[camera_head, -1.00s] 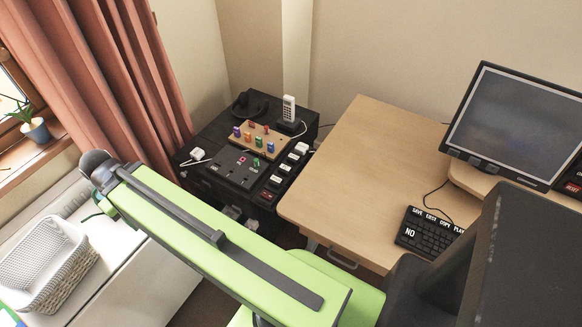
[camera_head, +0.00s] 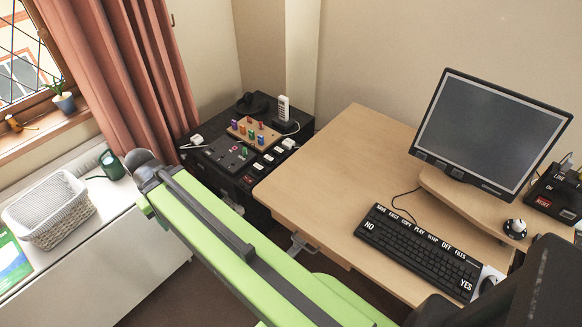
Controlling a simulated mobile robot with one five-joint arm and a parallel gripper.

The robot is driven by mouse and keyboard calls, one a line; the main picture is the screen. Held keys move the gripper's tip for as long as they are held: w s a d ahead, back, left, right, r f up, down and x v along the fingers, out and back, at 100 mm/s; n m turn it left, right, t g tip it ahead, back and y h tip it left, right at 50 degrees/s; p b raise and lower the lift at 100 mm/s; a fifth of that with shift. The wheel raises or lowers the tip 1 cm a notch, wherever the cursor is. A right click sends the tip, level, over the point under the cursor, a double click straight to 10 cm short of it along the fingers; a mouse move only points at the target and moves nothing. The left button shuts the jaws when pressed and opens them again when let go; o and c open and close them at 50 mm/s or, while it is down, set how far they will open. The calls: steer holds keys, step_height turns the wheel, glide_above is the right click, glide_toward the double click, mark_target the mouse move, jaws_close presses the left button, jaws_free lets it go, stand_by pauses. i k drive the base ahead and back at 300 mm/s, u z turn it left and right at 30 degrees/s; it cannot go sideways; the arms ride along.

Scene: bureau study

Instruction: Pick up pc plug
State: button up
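A white plug (camera_head: 197,139) with a white cable lies on the left part of a low black cabinet (camera_head: 201,166) in the corner. More white plug-like pieces (camera_head: 288,143) sit along the cabinet's right side, some in a black strip with red switches. A white upright block (camera_head: 284,108) with a cable stands at the back. I cannot tell which of these is the pc plug. My green arm reaches from the lower right toward the upper left, in front of the cabinet's lower part. No gripper fingers show.
A wooden desk (camera_head: 330,150) with a monitor (camera_head: 490,132) and black keyboard (camera_head: 418,250) stands to the right. A board of coloured pieces (camera_head: 253,133) is on the cabinet. A white basket (camera_head: 48,209) and green watering can (camera_head: 111,165) are at left.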

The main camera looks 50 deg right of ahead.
mark_target(268, 159)
steer(key=u, duration=0.15)
steer(key=i, duration=0.85)
steer(key=z, duration=0.05)
